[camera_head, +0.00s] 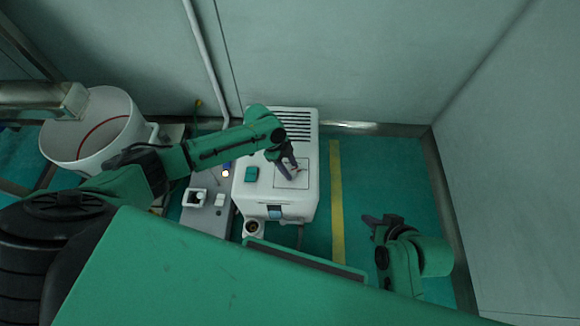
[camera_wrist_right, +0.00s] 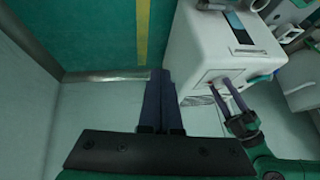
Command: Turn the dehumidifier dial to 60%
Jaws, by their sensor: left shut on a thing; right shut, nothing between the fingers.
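The white dehumidifier (camera_head: 262,203) stands on the green floor near the wall, and it also shows in the right wrist view (camera_wrist_right: 190,55). Its top carries dark vent slots and an outlined square panel (camera_head: 302,181). My left gripper (camera_head: 291,174) reaches down from above to this panel, its fingers shut on the dial there. The dial is hidden by the fingers, so its setting cannot be read. The left fingers also show in the right wrist view (camera_wrist_right: 222,86). My right gripper (camera_head: 374,222) is shut and empty, to the right of the dehumidifier and apart from it.
A green block (camera_head: 251,174) sits on the dehumidifier's top. Left of it are a grey control box (camera_head: 194,216) and a large white bucket (camera_head: 122,154). A yellow floor stripe (camera_head: 337,200) runs on the right. Green floor is clear between stripe and right wall.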

